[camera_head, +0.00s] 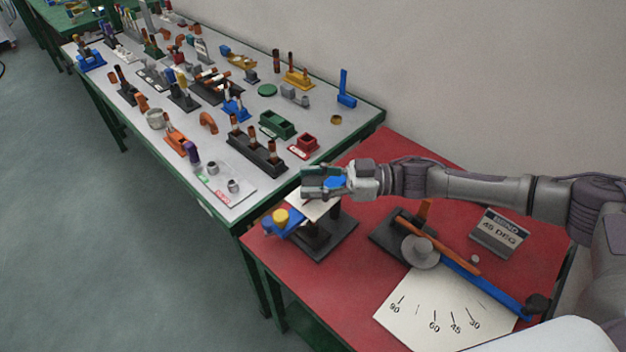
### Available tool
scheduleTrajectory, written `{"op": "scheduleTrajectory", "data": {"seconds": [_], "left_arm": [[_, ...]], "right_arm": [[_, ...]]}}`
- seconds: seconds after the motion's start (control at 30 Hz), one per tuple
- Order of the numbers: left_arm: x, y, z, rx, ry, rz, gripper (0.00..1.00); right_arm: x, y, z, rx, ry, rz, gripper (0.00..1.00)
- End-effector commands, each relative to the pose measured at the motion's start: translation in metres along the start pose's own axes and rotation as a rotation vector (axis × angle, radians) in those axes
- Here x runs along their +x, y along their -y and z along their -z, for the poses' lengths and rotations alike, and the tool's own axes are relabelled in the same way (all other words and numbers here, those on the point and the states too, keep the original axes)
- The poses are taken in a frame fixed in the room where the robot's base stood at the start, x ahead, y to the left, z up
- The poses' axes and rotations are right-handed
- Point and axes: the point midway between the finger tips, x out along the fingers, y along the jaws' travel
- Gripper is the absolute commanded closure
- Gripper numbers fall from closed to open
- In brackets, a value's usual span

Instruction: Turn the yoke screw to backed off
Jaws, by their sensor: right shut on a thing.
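My right gripper (318,183) reaches in from the right over the red table. It is shut at the top of a small stand with a dark base (322,238), where the yoke screw appears to be. Its fingers hide most of what they hold. A blue part (337,182) shows between and behind the fingers. A white plate (308,206) shows just below the gripper. A blue piece (290,231) with a yellow knob (281,216) sits at the stand's left side. I cannot tell how far the screw is turned. My left gripper is not in view.
A bending tool with a long blue handle (485,285) and orange bar lies to the right, beside an angle sheet (430,313) and a "45 DEG" sign (499,233). A grey-topped table (240,190) at left holds many fittings. A wall stands behind.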

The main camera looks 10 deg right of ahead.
Motion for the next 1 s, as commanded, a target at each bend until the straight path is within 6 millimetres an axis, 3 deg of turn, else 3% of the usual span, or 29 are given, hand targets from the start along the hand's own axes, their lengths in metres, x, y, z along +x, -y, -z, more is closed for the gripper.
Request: {"op": "scheduleTrajectory", "data": {"seconds": [0.13, 0.17, 0.3, 0.67, 0.77, 1.0], "left_arm": [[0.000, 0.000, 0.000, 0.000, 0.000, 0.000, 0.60], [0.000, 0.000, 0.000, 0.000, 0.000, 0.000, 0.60], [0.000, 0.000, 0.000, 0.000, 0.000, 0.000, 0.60], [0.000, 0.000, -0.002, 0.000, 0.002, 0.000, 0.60], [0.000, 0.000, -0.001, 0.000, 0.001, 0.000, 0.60], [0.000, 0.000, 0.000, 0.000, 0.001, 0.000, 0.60]], "right_arm": [[0.000, 0.000, 0.001, -0.002, -0.001, 0.000, 0.91], [0.000, 0.000, 0.001, -0.002, -0.002, 0.000, 0.51], [0.000, 0.000, 0.001, -0.002, -0.002, -0.001, 0.30], [-0.004, 0.000, 0.000, -0.002, -0.001, -0.002, 0.30], [-0.017, -0.001, 0.000, -0.002, 0.000, -0.006, 0.30], [-0.068, -0.001, 0.000, -0.001, 0.001, -0.005, 0.30]]}}
